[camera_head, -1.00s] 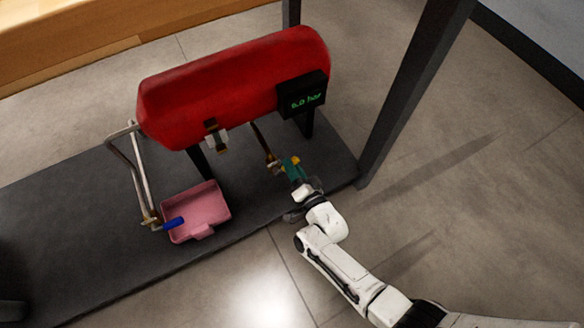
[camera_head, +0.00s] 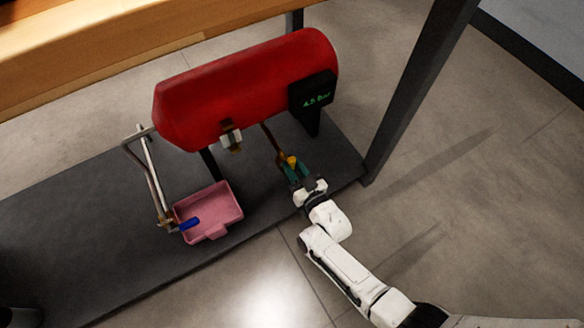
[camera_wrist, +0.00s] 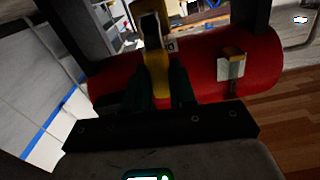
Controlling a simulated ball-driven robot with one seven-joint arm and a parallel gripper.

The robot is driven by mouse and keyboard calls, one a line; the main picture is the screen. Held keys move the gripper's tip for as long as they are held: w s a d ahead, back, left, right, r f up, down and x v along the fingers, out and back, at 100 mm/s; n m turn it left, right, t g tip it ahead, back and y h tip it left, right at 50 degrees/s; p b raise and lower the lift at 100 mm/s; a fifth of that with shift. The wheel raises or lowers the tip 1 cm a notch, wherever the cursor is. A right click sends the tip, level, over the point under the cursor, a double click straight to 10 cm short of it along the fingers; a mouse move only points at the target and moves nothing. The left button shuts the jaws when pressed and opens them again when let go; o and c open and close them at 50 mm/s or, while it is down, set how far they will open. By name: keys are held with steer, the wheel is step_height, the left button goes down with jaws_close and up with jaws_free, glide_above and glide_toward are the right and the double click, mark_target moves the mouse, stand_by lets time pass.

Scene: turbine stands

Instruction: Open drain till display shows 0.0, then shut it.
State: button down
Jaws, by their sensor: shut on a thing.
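The display (camera_head: 312,91) is a black box on the right end of the red tank (camera_head: 245,85). Its green digits look like 4.5 bar, though they are small. A valve with a yellow handle (camera_head: 292,161) sits on a thin pipe (camera_head: 271,138) below the tank's right part. My gripper (camera_head: 296,172) is shut on this yellow handle. In the wrist view the yellow handle (camera_wrist: 154,60) stands between the dark fingers (camera_wrist: 160,92). A blue-handled valve (camera_head: 189,224) ends the bent pipe (camera_head: 150,180) at the left, over the pink tray (camera_head: 232,222).
The tank stands on a dark shelf (camera_head: 90,220) between dark table legs (camera_head: 410,95). A brass and grey fitting (camera_head: 231,138) hangs under the tank's middle. A wooden tabletop (camera_head: 120,55) lies above at the upper left. The floor (camera_head: 480,210) at the right is clear.

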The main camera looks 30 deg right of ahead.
steer(key=shift+a+n, duration=0.2)
steer(key=shift+n, duration=0.3)
steer(key=shift+a, duration=0.1)
steer(key=c, duration=0.9)
jaws_free()
steer(key=shift+s, duration=0.1)
steer(key=s+p, duration=0.3)
steer(key=s, duration=0.7)
steer(key=shift+s, duration=0.3)
